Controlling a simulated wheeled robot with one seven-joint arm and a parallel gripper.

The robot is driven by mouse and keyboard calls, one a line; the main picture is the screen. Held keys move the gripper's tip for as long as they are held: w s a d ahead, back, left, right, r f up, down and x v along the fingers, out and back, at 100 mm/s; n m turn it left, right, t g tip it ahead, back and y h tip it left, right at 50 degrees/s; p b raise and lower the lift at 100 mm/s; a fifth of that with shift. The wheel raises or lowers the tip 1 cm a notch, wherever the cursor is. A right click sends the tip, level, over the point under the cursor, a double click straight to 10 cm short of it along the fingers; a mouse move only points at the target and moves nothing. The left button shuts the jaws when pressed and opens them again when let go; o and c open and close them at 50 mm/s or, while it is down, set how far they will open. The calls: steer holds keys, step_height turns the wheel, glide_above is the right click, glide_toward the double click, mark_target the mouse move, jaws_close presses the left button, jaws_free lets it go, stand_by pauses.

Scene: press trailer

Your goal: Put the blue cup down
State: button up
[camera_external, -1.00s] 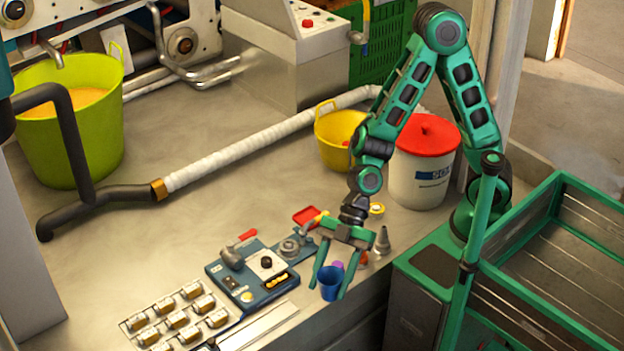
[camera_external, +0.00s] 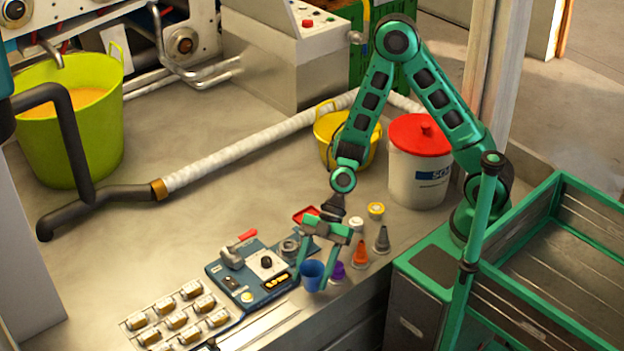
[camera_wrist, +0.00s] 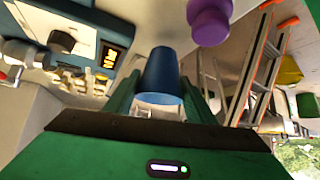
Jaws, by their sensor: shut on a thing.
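The blue cup (camera_external: 312,275) is between the fingers of my gripper (camera_external: 314,278), near the front edge of the bench. My gripper is shut on it. In the wrist view the blue cup (camera_wrist: 160,76) sits between the green fingers (camera_wrist: 160,95). The external view does not show clearly whether the cup's base touches the bench. A purple object (camera_external: 338,272) stands close to the right of the cup; it also shows in the wrist view (camera_wrist: 209,22).
A blue control panel (camera_external: 252,272) with a red-handled lever lies left of the cup. An orange cone (camera_external: 360,254) and a grey cone (camera_external: 382,240) stand to the right. A white bucket with a red lid (camera_external: 418,180) stands behind. The bench's front edge is close.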

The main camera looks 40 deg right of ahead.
steer(key=shift+f, duration=1.2)
steer(key=o, duration=1)
steer(key=shift+f, duration=0.1)
steer(key=v, duration=1.2)
steer(key=shift+w, duration=0.1)
